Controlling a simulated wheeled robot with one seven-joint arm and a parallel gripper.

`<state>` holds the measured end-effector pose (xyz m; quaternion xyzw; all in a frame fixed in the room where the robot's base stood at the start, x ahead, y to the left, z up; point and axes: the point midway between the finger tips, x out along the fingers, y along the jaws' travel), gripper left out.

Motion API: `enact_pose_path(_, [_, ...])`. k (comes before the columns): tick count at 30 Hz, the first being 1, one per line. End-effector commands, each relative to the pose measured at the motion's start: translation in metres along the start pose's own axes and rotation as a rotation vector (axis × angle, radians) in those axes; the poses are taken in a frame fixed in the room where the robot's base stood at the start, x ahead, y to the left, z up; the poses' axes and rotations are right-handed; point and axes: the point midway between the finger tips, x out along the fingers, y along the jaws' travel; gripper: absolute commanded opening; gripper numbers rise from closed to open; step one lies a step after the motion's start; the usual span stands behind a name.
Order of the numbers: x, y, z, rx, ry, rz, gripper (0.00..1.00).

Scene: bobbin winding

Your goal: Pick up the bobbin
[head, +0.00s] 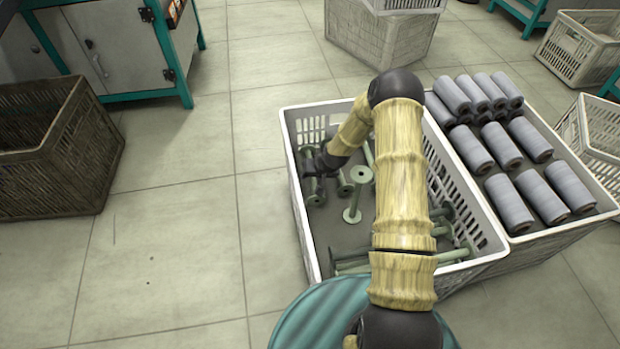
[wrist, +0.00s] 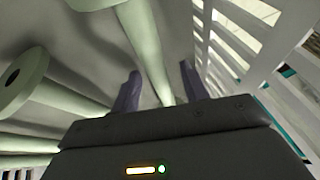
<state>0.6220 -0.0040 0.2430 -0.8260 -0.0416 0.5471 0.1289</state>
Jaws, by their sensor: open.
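Several pale green bobbins lie loosely in the white crate (head: 312,245); one bobbin (head: 353,200) stands or leans near its middle. My gripper (head: 318,168) is down inside the crate near its far left corner, beside some bobbins. In the wrist view my gripper (wrist: 160,75) has its two dark fingers apart, with a pale green bobbin shaft (wrist: 150,55) running between them. I cannot tell whether either finger touches it. Another bobbin's flange (wrist: 22,78) is at the left. My arm hides part of the crate in the head view.
The slatted crate wall (wrist: 225,40) is close on the right in the wrist view. A second crate with grey wound bobbins (head: 500,150) stands to the right. A brown crate (head: 50,150) is at the left. Tiled floor (head: 170,230) between is clear.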

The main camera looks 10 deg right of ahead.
Motion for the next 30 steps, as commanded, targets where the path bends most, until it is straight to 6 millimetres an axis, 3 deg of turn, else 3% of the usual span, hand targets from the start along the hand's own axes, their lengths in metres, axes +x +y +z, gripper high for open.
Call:
enact_pose_path(16, [0.0013,-0.0045,0.0004,-0.007,-0.002,-0.002,0.45])
enact_pose_path(23, [0.0012,-0.0042,0.0003,-0.007,-0.001,-0.002,0.0])
enact_pose_path(30, [0.0007,-0.0035,-0.0001,-0.006,-0.001,-0.002,0.0])
